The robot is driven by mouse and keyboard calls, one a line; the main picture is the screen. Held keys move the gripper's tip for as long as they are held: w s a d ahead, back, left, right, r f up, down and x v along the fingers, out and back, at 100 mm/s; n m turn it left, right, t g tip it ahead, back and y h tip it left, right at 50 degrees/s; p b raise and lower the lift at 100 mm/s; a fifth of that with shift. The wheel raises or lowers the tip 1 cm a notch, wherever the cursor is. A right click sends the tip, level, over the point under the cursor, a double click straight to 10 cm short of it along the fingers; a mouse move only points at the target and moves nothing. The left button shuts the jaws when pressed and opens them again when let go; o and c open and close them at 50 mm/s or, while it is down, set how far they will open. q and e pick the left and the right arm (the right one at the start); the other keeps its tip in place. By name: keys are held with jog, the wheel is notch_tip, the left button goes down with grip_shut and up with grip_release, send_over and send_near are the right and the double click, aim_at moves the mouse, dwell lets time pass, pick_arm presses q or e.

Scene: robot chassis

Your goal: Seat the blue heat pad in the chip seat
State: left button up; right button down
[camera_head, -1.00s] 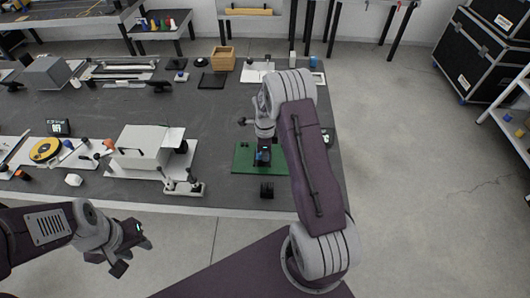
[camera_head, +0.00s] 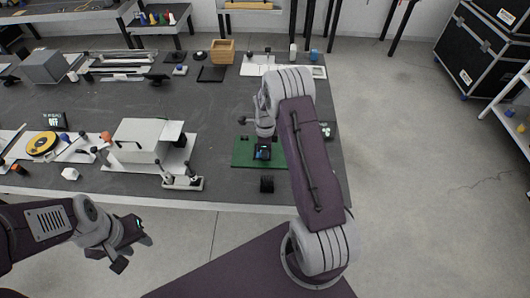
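A green circuit board (camera_head: 243,158) lies near the front right of the grey table. A small dark square with blue on it (camera_head: 262,153) is on the board; it appears to be the chip seat with the blue heat pad. I cannot tell whether the pad lies flat in the seat. My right gripper (camera_head: 264,141) is just above and behind that square, and its fingertips are too small and hidden to read. My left gripper (camera_head: 134,246) hangs in front of the table's front edge, with its fingers apart and nothing between them.
A small black block (camera_head: 267,184) lies in front of the board. A white box-shaped device (camera_head: 147,142) on a white plate stands to the left. A yellow and black disc (camera_head: 42,144) and a small display (camera_head: 55,122) are further left. A wooden box (camera_head: 222,52) stands at the back.

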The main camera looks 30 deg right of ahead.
jog(key=c, duration=1.5)
grip_release()
jog(key=shift+c, duration=0.2)
notch_tip(320, 180, up, 9)
jog(key=shift+f, duration=0.1)
